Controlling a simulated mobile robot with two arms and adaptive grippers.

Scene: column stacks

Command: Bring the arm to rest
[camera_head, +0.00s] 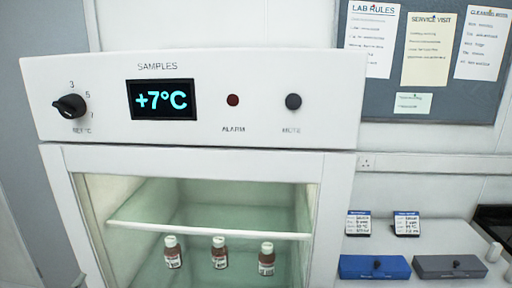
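Neither of my arms and neither gripper shows in the head view. In front of me stands a white sample fridge (200,65) with a display (161,99) reading +7°C. A black dial (70,106) is at the left of its panel, marked 3, 5 and 7. A dark red alarm light (233,100) and a dark mute button (293,101) are to the right of the display. Behind the fridge front, three small brown bottles with white caps stand below a white-edged shelf: left (173,254), middle (219,255) and right (266,260).
A counter (420,237) to the right holds a blue box (374,267), a grey box (449,267), and two small cards, left (358,224) and right (406,224). A notice board (425,80) with papers hangs above. A dark item (494,222) sits at the far right edge.

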